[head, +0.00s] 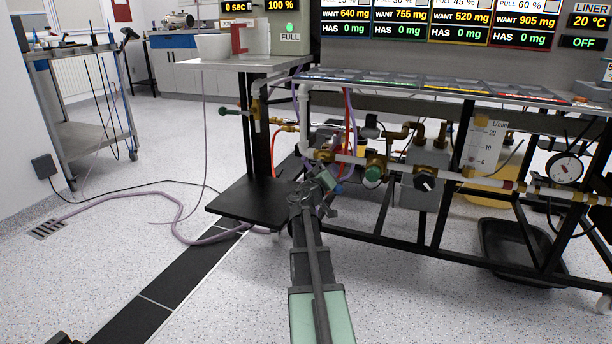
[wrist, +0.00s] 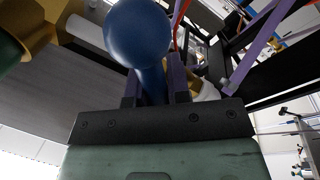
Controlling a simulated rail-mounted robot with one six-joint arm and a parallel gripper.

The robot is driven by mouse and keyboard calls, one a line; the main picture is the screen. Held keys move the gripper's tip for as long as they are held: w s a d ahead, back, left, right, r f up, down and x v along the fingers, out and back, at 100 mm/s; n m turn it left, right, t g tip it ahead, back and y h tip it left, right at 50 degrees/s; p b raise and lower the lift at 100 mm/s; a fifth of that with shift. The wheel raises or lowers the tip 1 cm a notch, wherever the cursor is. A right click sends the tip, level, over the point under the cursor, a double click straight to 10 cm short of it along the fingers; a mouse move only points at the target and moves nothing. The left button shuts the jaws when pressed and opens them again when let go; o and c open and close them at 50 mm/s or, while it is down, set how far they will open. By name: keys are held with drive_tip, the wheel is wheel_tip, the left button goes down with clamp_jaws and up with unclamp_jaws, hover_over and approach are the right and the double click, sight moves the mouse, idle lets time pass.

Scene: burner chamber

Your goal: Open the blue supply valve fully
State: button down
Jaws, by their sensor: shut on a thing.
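The blue supply valve's handle (wrist: 138,33) fills the upper middle of the wrist view, a round blue knob on a short blue stem. My gripper (wrist: 154,84) is shut on the stem just below the knob, one dark finger on each side. In the head view my gripper (head: 326,184) is at the left end of the white and brass pipe run, under the bench. The blue handle is hard to make out there, and the valve body is mostly hidden behind my gripper.
A dark low shelf (head: 250,203) is to the left. Purple and red hoses hang behind. A black tray (head: 510,250) lies under the frame at right.

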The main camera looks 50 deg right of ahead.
drive_tip(key=n, duration=0.2)
drive_tip(key=r+n+t, duration=0.1)
drive_tip(key=n, duration=0.1)
drive_tip(key=s+r+n, duration=0.1)
drive_tip(key=n, duration=0.1)
drive_tip(key=shift+d+p, duration=0.15)
drive_tip(key=shift+p, duration=0.25)
drive_tip(key=shift+n, duration=0.3)
drive_tip(key=c, duration=1.1)
unclamp_jaws()
drive_tip(key=v, duration=0.3)
drive_tip(key=b+v, duration=0.1)
drive_tip(key=v, duration=0.3)
drive_tip(key=b+v, duration=0.1)
drive_tip(key=v, duration=0.2)
drive_tip(key=shift+s+a+f, duration=0.25)
drive_tip(key=shift+a+f, duration=0.05)
drive_tip(key=shift+f, duration=0.05)
drive_tip(key=shift+r, duration=0.1)
